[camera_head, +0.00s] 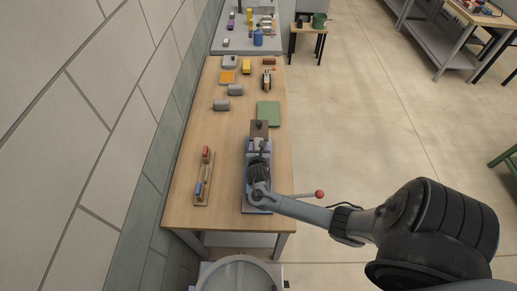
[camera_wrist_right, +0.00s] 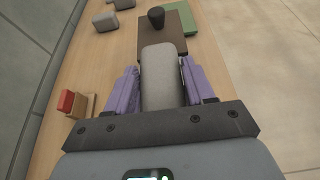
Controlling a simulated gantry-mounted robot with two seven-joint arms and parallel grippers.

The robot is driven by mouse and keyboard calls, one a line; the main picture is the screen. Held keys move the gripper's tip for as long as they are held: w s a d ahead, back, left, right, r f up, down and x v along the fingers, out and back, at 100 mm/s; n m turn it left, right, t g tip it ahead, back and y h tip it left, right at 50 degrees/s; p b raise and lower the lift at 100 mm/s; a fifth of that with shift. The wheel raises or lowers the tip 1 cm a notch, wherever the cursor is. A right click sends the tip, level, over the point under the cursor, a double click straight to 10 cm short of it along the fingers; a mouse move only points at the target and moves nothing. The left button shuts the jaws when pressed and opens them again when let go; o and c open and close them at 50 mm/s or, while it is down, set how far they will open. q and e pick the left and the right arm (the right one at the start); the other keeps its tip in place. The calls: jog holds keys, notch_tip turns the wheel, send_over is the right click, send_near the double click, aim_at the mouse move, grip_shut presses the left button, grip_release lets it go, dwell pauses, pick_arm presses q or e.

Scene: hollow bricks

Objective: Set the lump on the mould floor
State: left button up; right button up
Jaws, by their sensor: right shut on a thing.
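The grey lump (camera_wrist_right: 158,85) sits between the purple fingers of my right gripper (camera_wrist_right: 158,74), which is shut on it. In the head view my right gripper (camera_head: 259,147) is over the grey press with the mould (camera_head: 246,188) near the table's front right. The mould floor is hidden under the gripper and arm. A brown lid (camera_head: 259,132) with a black knob lies just beyond the gripper; it also shows in the right wrist view (camera_wrist_right: 150,38). I cannot tell how high the lump is above the mould. My left gripper is not in view.
A red-ball lever (camera_head: 319,194) sticks out right of the press. A green mat (camera_head: 268,114) and two loose grey lumps (camera_head: 221,104) (camera_head: 235,90) lie beyond. The table middle-left is clear.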

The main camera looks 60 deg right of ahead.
jog(key=shift+d+f, duration=0.1)
jog(key=shift+f, duration=0.05)
jog(key=o, duration=1.5)
jog(key=shift+f, duration=0.15)
jog(key=shift+c, duration=0.2)
